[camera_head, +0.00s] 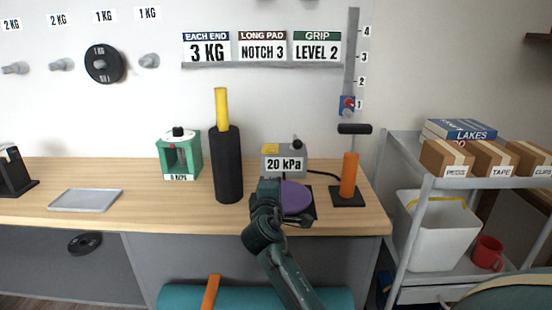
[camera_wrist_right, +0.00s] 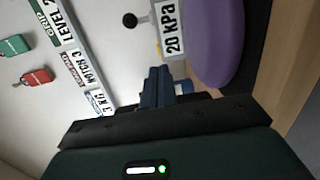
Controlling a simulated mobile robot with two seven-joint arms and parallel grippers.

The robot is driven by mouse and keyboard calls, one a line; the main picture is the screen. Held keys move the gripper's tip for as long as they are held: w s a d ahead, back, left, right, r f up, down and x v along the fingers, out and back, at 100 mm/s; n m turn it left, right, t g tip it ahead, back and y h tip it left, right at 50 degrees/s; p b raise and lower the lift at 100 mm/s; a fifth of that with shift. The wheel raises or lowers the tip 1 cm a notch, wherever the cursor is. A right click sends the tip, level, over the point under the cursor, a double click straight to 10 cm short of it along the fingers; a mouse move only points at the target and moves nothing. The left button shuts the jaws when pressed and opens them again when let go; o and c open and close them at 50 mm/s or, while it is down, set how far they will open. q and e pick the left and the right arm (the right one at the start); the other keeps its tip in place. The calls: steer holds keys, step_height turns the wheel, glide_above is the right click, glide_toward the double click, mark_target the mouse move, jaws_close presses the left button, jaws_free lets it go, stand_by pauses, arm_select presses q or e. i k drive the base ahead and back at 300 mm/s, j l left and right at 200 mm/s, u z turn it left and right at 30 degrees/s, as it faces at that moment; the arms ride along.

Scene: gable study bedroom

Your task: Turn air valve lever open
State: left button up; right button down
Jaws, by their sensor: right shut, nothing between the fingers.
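A grey box (camera_head: 284,161) labelled 20 kPa stands at the back of the wooden desk. A black knob (camera_head: 297,143) sits on its top right and a yellow patch on its top left; I cannot tell for sure which is the valve lever. In the right wrist view the box's label (camera_wrist_right: 172,32) and the black knob (camera_wrist_right: 130,20) on a grey stem show beyond my fingers. My right gripper (camera_wrist_right: 157,86) is shut and empty, short of the box and apart from the knob. In the head view it (camera_head: 269,186) is in front of the box. My left gripper is out of view.
A purple disc (camera_head: 296,198) lies right beside my right gripper. A black roller (camera_head: 227,165) stands left, and an orange post (camera_head: 348,175) on a black base stands right. A green-framed device (camera_head: 179,155) and grey tray (camera_head: 86,200) are further left. A cable leaves the box's right side.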

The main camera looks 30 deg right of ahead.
mark_target(297, 144)
steer(key=i+l, duration=0.1)
steer(key=l, duration=0.15)
steer(key=i+l+u, duration=0.1)
steer(key=l, duration=0.2)
steer(key=i+l, duration=0.15)
steer(key=l, duration=0.5)
steer(key=i+u, duration=0.05)
